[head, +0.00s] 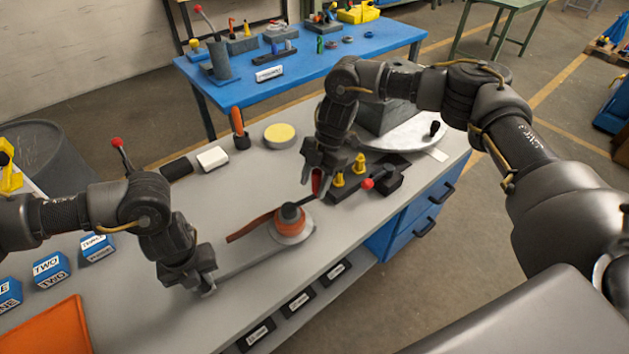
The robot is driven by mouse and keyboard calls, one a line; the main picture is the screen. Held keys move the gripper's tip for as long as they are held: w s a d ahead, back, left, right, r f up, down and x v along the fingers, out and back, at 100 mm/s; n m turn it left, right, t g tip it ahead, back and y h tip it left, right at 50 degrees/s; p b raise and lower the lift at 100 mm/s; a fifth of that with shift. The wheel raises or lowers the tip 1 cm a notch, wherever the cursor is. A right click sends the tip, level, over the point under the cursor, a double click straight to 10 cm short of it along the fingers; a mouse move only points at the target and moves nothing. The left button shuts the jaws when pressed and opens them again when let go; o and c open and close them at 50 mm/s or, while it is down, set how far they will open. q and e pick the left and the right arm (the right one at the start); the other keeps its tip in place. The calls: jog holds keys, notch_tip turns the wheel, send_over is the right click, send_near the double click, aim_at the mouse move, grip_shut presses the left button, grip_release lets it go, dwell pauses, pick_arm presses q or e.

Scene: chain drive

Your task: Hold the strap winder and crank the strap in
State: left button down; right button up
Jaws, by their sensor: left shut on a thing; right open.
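The strap winder (294,229) sits on the grey bench top, a round grey base with an orange-red strap coil and a dark hub. A loose length of strap (252,228) sticks out to its left. A flat grey bar runs from the base towards my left gripper (206,287), which is shut at the bar's near end; the fingers hide the grip. A dark crank arm (304,201) rises from the hub towards my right gripper (319,179). The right gripper is open, with a red part between or just behind its fingers; I cannot tell whether they touch it.
Yellow-topped pegs (359,164) and a red-knobbed black block (386,181) stand right of my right gripper. A yellow-topped round tin (279,134) and a white block (212,158) lie behind. Blue labelled boxes (51,268) and an orange mat (48,330) are at left.

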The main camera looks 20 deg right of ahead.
jog(key=shift+c, duration=0.5)
grip_shut()
jog(key=s+m+t, duration=0.1)
jog(key=s+m, duration=0.1)
jog(key=s+m+t, duration=0.1)
jog(key=m, duration=0.2)
jog(key=shift+s+a+m, duration=0.15)
jog(key=shift+s+m, duration=0.15)
jog(key=shift+s, duration=0.1)
jog(key=shift+o, duration=0.5)
grip_release()
jog(key=v, duration=1.2)
